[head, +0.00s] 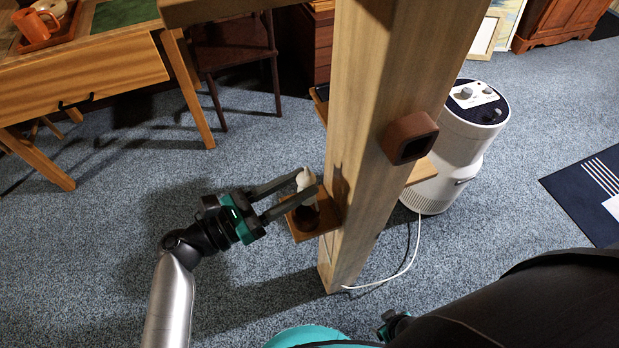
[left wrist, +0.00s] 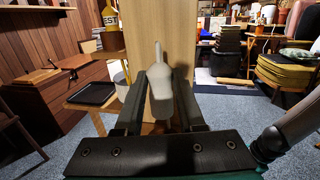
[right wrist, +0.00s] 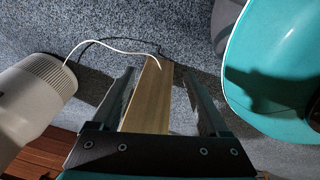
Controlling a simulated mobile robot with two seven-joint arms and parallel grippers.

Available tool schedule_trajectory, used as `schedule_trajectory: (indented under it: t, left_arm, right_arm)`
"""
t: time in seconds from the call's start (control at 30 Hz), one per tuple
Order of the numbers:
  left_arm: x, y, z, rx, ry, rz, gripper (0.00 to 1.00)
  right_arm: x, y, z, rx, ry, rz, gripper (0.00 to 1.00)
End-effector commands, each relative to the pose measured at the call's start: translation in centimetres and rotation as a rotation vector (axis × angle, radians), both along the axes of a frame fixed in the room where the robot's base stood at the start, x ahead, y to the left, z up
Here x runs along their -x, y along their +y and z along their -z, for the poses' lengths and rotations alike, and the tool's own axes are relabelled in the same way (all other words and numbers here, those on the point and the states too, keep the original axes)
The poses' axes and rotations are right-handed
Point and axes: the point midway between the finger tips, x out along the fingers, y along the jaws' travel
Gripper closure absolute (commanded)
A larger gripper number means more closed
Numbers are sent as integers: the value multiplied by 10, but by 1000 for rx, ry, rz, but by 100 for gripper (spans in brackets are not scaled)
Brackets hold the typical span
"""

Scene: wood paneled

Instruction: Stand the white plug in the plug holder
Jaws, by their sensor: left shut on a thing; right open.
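The white plug (head: 304,179) is between the fingertips of my left gripper (head: 306,186), which is shut on it. It is roughly upright, with a narrow tip on top, over a small wooden shelf (head: 329,216) on the post. A dark brown round piece (head: 306,217) is below the plug; it may be the plug holder, and I cannot tell whether they touch. The left wrist view shows the plug (left wrist: 160,92) between the fingers, its lower end partly hidden. My right gripper (right wrist: 158,82) is open and empty, facing the post's wood.
The thick wooden post (head: 385,60) stands beside my left gripper. A brown square block with a dark opening (head: 411,137) is fixed to it. A white appliance (head: 465,135) with a white cord (head: 405,265) stands behind. A desk (head: 85,80) is at upper left. Carpet at left is clear.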

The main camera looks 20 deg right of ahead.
Motion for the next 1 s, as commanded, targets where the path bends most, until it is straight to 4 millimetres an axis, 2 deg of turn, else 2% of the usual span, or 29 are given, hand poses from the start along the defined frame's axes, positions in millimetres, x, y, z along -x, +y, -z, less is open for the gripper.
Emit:
schedule_trajectory:
  t: [0.2,0.47,0.8,1.0]
  left_arm:
    - [0,0,-1,2,-2,2,100]
    - [0,1,-1,-5,-13,1,100]
    - [0,1,27,-6,-12,1,100]
    - [0,1,37,-5,-13,2,100]
  right_arm:
    - [1,17,1,-24,0,3,22]
    - [4,18,-2,-24,8,2,22]
    - [-27,29,2,-30,-4,1,22]
    - [-42,41,-5,-41,-4,0,22]
